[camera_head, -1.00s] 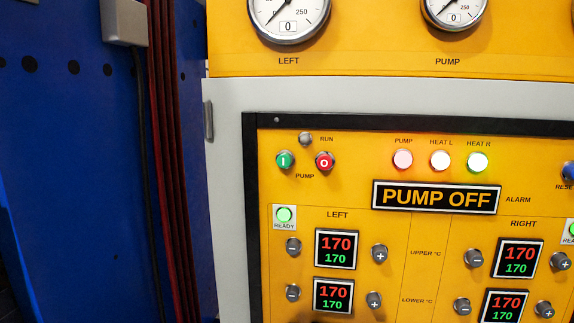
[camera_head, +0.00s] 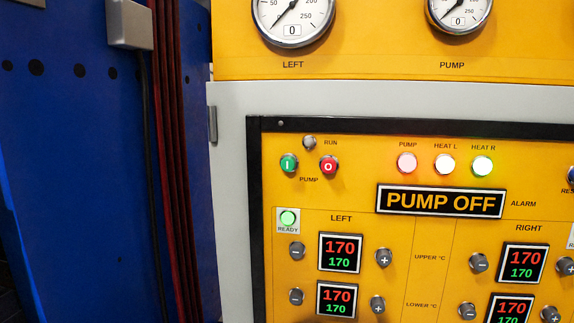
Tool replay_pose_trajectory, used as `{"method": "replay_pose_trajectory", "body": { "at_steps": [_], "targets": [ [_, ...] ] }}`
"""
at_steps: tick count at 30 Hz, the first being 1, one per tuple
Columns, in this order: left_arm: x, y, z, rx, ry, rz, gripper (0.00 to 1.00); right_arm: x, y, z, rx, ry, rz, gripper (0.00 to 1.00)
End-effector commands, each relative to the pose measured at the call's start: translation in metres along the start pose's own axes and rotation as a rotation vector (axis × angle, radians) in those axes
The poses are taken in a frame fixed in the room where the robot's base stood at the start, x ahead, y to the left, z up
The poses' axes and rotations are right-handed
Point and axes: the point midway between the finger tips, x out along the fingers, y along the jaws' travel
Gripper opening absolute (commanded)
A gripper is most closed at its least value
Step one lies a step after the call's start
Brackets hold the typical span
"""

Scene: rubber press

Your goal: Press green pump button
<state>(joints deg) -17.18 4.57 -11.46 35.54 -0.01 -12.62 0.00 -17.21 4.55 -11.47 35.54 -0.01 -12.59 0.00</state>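The green pump button (camera_head: 289,164), marked "I", is at the upper left of the yellow control panel (camera_head: 385,226). The red pump button (camera_head: 329,165), marked "O", is just to its right. The label "PUMP" is below them, and the small grey RUN knob or lamp (camera_head: 309,143) is above. The display (camera_head: 441,201) reads "PUMP OFF". The PUMP lamp (camera_head: 407,163) looks pinkish. Neither gripper is in view, and nothing covers the green button.
Two gauges, LEFT (camera_head: 292,18) and PUMP (camera_head: 459,12), read 0 above the panel. Temperature displays (camera_head: 340,252) with small knobs are below. A black frame (camera_head: 255,220) edges the panel. A blue wall (camera_head: 75,170) with dark red cables (camera_head: 168,120) is at the left.

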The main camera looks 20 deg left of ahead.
Motion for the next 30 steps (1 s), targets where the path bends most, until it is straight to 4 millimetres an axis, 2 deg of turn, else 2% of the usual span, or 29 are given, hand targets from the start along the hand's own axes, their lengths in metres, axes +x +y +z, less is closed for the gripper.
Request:
{"method": "replay_pose_trajectory", "body": {
  "at_steps": [5, 30],
  "targets": [
    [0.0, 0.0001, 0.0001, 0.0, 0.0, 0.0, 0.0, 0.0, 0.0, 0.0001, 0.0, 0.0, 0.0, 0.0],
    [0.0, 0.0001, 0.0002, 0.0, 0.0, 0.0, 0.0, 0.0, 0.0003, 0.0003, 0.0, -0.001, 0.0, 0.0]
  ]
}}
